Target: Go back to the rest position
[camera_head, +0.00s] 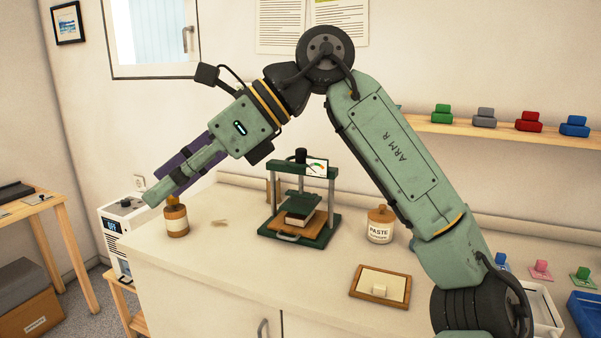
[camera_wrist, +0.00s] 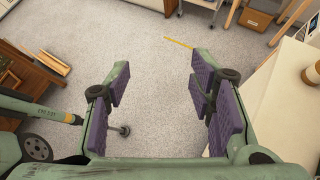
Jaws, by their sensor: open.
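My gripper (camera_head: 165,188) is at the left end of my raised green arm, angled down to the left above the counter's left end. In the head view its tip is close to a brown bottle (camera_head: 176,219), and I cannot tell whether they touch. In the wrist view my gripper (camera_wrist: 165,95) has its purple-padded fingers spread wide, with nothing between them but the speckled grey floor (camera_wrist: 155,60) well below. It holds nothing.
On the counter (camera_head: 230,285) stand a green press (camera_head: 300,235), a paste jar (camera_head: 380,225) and a wooden tray (camera_head: 355,292). A shelf (camera_head: 470,128) with coloured stamps is at the right. A white unit (camera_head: 113,225) and wooden table (camera_head: 50,200) stand at the left.

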